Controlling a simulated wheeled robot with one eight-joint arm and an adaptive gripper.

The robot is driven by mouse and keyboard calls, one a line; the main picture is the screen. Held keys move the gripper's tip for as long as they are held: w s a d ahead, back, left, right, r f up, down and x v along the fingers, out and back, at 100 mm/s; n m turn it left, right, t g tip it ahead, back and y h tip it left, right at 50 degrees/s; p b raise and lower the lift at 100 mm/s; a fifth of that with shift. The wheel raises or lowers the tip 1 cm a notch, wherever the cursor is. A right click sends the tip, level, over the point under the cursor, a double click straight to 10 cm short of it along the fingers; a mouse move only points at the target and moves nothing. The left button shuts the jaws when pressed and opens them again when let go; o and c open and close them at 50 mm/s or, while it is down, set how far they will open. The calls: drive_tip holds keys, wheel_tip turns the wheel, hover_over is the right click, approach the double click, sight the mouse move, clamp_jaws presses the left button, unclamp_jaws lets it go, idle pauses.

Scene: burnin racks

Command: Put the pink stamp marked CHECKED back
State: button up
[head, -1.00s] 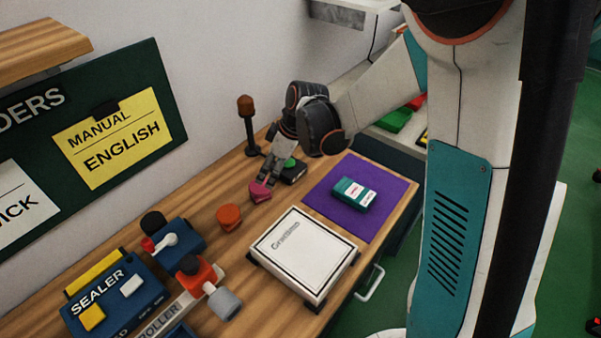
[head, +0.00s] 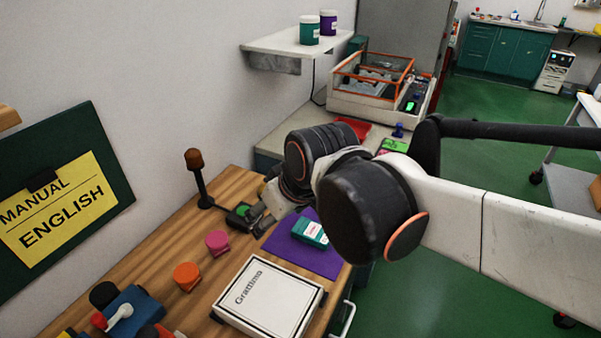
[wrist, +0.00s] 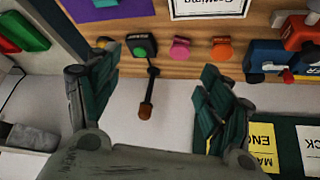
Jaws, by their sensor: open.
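The pink stamp (head: 217,243) stands on the wooden bench between the orange stamp (head: 186,276) and the black pad with a green top (head: 238,215). Its marking cannot be read. In the wrist view the pink stamp (wrist: 180,48) stands beside the orange stamp (wrist: 221,50). My gripper (head: 258,222) is open and empty, above the bench to the right of the pink stamp in the head view. In the wrist view its fingers (wrist: 158,62) are spread wide with nothing between them touching either one.
A brown-topped post (head: 197,175) stands near the wall. A purple mat (head: 322,262) holds a teal box (head: 310,233). A white Grattimo box (head: 268,297) lies in front. A blue device (head: 136,309) stands at the left. A shelf (head: 293,46) juts from the wall.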

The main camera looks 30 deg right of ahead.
drive_tip(key=s, duration=0.1)
drive_tip(key=s+d+m, duration=0.1)
drive_tip(key=s, duration=0.1)
drive_tip(key=s+m+t, duration=0.1)
drive_tip(key=s, duration=0.1)
drive_tip(key=shift+d+h, duration=0.35)
drive_tip(key=shift+h, duration=0.05)
